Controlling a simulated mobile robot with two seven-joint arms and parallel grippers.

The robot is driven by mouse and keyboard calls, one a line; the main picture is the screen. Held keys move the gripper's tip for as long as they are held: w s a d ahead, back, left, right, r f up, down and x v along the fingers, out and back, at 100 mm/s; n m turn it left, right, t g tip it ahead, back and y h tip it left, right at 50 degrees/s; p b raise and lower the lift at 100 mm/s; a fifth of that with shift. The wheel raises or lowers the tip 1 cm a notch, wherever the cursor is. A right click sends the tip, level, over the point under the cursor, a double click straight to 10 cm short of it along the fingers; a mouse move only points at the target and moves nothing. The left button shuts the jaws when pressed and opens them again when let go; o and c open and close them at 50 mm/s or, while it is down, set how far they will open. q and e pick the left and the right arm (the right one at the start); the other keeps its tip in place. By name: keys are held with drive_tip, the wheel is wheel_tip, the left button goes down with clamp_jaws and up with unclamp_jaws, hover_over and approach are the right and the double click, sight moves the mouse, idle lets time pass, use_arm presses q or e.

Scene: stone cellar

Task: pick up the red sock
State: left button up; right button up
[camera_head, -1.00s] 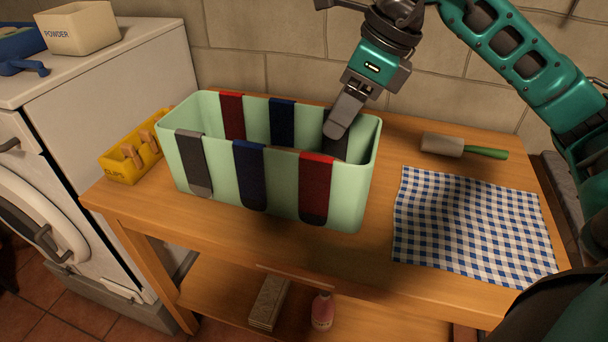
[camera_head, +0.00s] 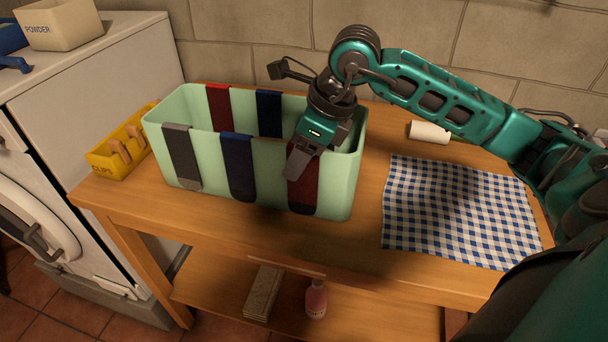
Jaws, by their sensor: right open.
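A pale green bin (camera_head: 345,190) stands on the wooden table with socks draped over its rim. One red sock (camera_head: 304,193) with a dark toe hangs on the front wall at the right. A second red sock (camera_head: 219,108) hangs on the back wall at the left. My right gripper (camera_head: 294,174) is open and empty, pointing down at the front red sock and covering its upper part. I cannot tell whether it touches the sock. My left gripper is not in view.
A grey sock (camera_head: 182,157) and blue socks (camera_head: 237,168) (camera_head: 269,113) also hang on the bin. A yellow clips box (camera_head: 122,150) stands to its left. A checkered cloth (camera_head: 455,212) and a lint roller (camera_head: 429,132) lie to the right, the roller partly behind my arm.

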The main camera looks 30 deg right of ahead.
drive_tip(key=shift+c, duration=0.2)
clamp_jaws()
drive_tip(key=shift+r, duration=0.1)
wheel_tip(320, 180, up, 37)
drive_tip(key=p, duration=0.2)
idle(1.6)
